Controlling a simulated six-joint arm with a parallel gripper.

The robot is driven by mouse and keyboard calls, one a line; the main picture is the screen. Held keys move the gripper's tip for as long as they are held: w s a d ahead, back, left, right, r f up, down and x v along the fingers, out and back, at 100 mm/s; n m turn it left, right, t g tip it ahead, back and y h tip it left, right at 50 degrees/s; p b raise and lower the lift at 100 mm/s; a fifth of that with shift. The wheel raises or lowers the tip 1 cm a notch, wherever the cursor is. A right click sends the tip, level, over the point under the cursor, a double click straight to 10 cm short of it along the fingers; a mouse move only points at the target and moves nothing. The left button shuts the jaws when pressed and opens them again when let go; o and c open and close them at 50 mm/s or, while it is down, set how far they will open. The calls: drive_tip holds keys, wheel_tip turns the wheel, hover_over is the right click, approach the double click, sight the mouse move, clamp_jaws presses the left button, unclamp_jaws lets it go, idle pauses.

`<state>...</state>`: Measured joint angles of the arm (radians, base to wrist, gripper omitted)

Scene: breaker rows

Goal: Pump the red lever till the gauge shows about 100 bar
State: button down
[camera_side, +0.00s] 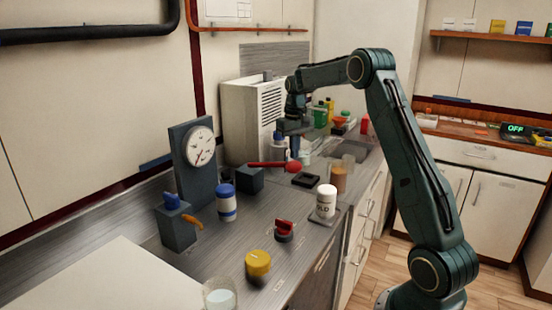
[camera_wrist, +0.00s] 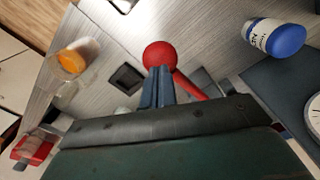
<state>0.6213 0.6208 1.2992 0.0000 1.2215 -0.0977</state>
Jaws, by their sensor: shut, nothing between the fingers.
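The red lever (camera_side: 268,164) sticks out to the right, roughly level, from a dark block (camera_side: 250,181) on the counter and ends in a round red knob (camera_side: 294,168). In the wrist view the knob (camera_wrist: 159,54) lies just past my fingertips, and the rod runs off to the lower right. The round white gauge (camera_side: 200,147) is on an upright dark panel; its red needle points down and slightly left, and its numbers are too small to read. My gripper (camera_side: 294,146) is shut and empty, pointing down above the knob. I cannot tell whether it touches it. The wrist view shows its fingers together (camera_wrist: 158,72).
A blue-lidded jar (camera_side: 226,204) and a block with an orange handle (camera_side: 178,228) stand left of the lever. A dark square tray (camera_side: 305,180), a white-lidded jar (camera_side: 326,201), a red knob switch (camera_side: 284,230) and a yellow knob (camera_side: 258,264) are nearer the front edge.

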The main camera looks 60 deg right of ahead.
sight(293, 172)
drive_tip(key=shift+f, duration=0.15)
drive_tip(key=shift+w+f, duration=0.1)
drive_tip(key=shift+f, duration=3.8)
drive_tip(key=shift+r, duration=4.1)
drive_tip(key=shift+f, duration=0.2)
